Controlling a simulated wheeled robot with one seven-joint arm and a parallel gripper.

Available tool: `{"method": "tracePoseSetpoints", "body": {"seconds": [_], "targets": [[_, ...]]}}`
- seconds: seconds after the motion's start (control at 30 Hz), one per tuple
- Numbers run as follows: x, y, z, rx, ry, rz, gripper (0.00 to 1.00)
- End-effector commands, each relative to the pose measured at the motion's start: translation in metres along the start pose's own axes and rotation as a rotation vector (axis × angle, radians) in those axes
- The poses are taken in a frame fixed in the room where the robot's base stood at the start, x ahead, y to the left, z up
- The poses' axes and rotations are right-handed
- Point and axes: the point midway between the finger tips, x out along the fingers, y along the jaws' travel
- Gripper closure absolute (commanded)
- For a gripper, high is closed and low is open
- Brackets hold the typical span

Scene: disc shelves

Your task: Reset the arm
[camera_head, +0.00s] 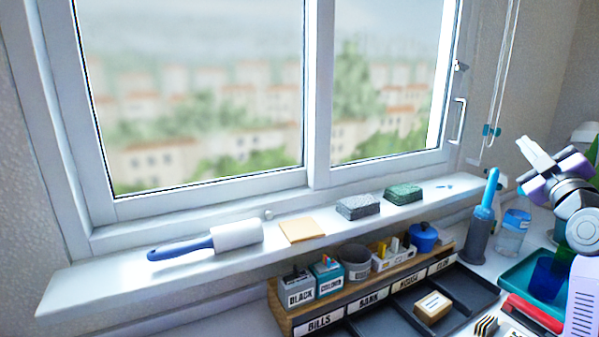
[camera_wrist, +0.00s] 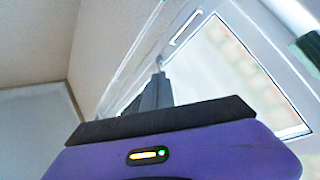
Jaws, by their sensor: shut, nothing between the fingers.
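My gripper (camera_head: 530,150) is at the right of the head view, raised above the counter near the right end of the window sill. Its fingers point up and to the left, toward the window, and are closed with nothing held. In the wrist view my gripper (camera_wrist: 159,78) shows its dark fingers together, pointing toward the window frame and wall. My arm reaches in from the right edge of the head view.
The sill (camera_head: 110,285) holds a lint roller (camera_head: 236,235), a yellow pad (camera_head: 302,230), a grey sponge (camera_head: 358,207) and a green sponge (camera_head: 404,193). Below are a labelled organiser (camera_head: 300,318), a blue-topped bottle (camera_head: 484,220) and a teal tray (camera_head: 515,272). A window handle (camera_head: 457,120) juts out.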

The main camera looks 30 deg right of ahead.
Motion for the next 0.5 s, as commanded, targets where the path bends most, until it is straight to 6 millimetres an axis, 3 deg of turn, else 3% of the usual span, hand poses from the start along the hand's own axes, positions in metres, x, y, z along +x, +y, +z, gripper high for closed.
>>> {"method": "tracePoseSetpoints", "body": {"seconds": [0.27,0.5], "targets": [[-0.065,-0.082,-0.009,0.343,0.004,0.043,1.0],[-0.144,-0.153,-0.032,0.591,0.014,0.016,1.0]]}}
